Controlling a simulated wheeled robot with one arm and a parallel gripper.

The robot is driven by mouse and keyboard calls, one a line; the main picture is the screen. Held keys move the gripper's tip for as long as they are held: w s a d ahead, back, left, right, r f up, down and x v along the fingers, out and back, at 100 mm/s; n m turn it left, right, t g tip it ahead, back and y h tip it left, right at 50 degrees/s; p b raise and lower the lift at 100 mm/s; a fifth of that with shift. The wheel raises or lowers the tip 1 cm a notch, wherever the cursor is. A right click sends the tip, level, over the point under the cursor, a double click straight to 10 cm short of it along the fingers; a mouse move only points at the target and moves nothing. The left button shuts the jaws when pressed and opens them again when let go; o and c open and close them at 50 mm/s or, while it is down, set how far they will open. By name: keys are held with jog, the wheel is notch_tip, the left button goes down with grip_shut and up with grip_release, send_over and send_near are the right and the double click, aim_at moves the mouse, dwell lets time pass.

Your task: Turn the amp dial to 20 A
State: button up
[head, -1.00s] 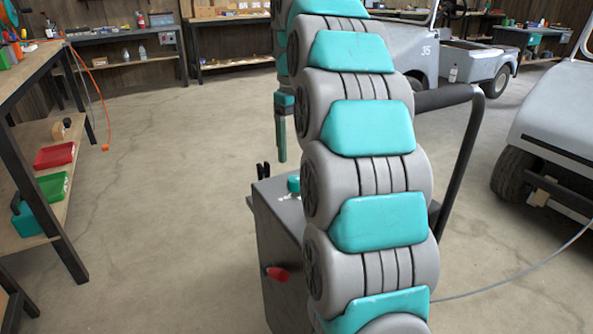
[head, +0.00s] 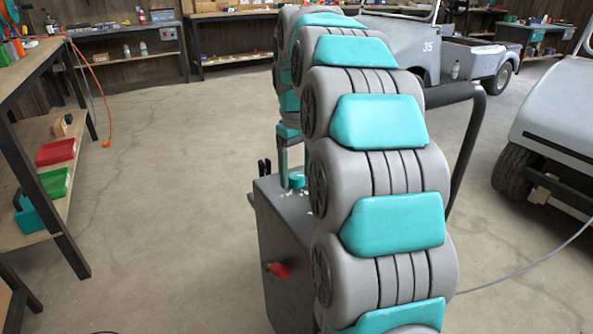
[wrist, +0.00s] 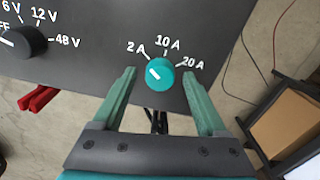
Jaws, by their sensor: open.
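The amp dial (wrist: 160,74) is a round teal knob on the dark top panel of a charger cart (head: 272,232). Labels 2 A, 10 A and 20 A are printed around it. Its white pointer mark faces up-left, toward 2 A. My gripper (wrist: 159,71) is open, with one green finger on each side of the dial. Gaps show between the fingers and the knob in the wrist view. In the head view the dial (head: 297,180) shows beside my lowered gripper, and my arm hides part of the cart top.
A black voltage knob (wrist: 28,42) sits left of the dial, and red clamps (wrist: 38,98) are at the panel edge. A cardboard box (wrist: 292,122) lies beyond the cart. Shelves (head: 45,200) stand at left; vehicles stand at right. The middle floor is clear.

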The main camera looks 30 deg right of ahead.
grip_shut()
dwell(0.5)
jog(key=shift+m, duration=0.3)
jog(key=m, duration=0.5)
jog(key=shift+b, duration=0.3)
jog(key=m, duration=0.5)
jog(key=shift+m, duration=0.4)
jog(key=m+p, duration=0.1)
jog(key=m, duration=0.4)
jog(key=m+p, duration=0.1)
jog(key=m, duration=0.4)
jog(key=shift+m, duration=0.4)
